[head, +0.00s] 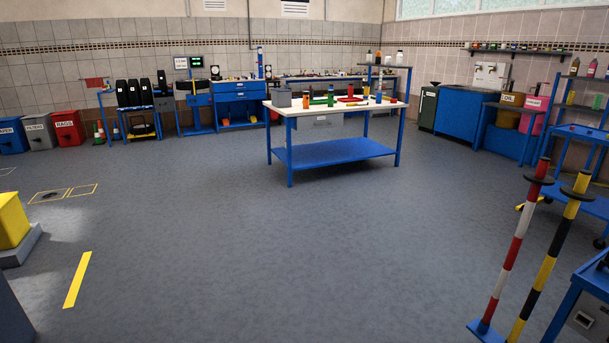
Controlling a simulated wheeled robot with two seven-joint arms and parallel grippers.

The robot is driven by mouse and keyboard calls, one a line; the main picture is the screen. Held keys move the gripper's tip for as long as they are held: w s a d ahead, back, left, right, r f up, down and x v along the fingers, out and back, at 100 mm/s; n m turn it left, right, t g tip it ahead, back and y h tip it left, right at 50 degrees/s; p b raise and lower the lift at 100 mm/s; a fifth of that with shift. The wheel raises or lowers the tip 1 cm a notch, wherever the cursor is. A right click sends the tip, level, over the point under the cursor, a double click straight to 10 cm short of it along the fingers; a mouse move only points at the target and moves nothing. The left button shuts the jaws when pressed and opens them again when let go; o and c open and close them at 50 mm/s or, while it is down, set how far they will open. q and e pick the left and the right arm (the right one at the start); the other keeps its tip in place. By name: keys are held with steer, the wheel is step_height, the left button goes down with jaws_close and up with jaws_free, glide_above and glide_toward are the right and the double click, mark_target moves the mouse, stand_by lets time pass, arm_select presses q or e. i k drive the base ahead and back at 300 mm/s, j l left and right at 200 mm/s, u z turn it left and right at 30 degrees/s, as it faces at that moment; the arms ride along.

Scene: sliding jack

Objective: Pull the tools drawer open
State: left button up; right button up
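No drawer label reading tools can be made out. A blue bench (238,88) against the back wall has a drawer-like front under its top, which looks closed. A blue cabinet (455,115) stands at the back right, and its front is too small to tell drawers from doors. Neither of my grippers is in view.
Red-white (512,255) and yellow-black (545,265) posts stand at front right. A yellow block (12,220) is at left. Bins, including a red one (68,127), line the back left. The grey floor (230,250) is clear.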

mark_target(322, 121)
steer(key=i, duration=3.95)
